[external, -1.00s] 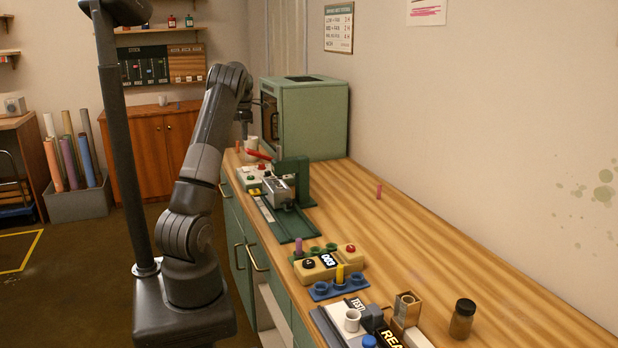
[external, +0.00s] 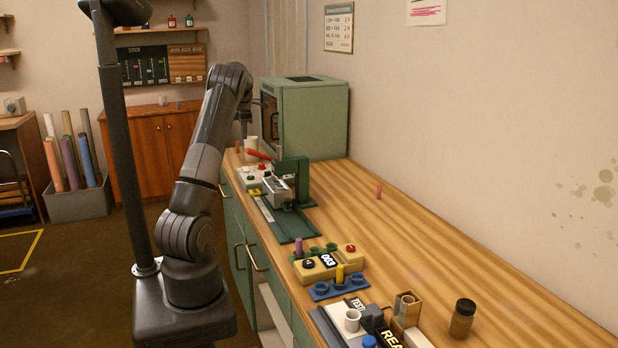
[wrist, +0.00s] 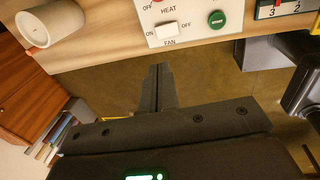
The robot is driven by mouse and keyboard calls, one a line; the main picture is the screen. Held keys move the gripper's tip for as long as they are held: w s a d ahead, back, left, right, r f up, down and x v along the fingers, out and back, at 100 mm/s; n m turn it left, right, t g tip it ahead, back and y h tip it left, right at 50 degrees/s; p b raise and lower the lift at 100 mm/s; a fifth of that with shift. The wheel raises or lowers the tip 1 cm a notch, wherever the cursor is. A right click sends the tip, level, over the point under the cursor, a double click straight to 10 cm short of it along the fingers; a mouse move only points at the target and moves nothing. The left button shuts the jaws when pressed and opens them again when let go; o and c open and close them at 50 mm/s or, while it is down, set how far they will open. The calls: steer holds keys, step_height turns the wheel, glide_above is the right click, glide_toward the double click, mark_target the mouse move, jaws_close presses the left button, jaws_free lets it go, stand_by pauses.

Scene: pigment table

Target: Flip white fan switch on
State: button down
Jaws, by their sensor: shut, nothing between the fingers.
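The white fan switch (wrist: 167,31) is a small white rocker on a pale control panel (wrist: 203,24), labelled ON at its left, OFF at its right and FAN below. I cannot tell which side is pressed. My gripper (wrist: 157,68) is shut and empty in the wrist view. Its tips appear just below the FAN label and the panel's edge, apart from the switch in the picture. In the external view my wrist (external: 243,115) is above the far end of the bench, and the fingertips are not clear there.
The panel also has a green button (wrist: 217,18) and a HEAT control.

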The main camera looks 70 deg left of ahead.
mark_target(245, 167)
steer(key=f, duration=0.4)
steer(key=a+f, duration=0.1)
steer(key=f, duration=0.8)
steer(key=shift+a, duration=0.4)
steer(key=shift+f, duration=0.15)
steer(key=shift+s+a+f, duration=0.1)
steer(key=shift+a+f, duration=0.05)
steer(key=shift+h, duration=0.3)
steer(key=shift+d, duration=0.85)
step_height(245, 167, up, 14)
steer(key=d, duration=0.1)
steer(key=shift+d, duration=0.4)
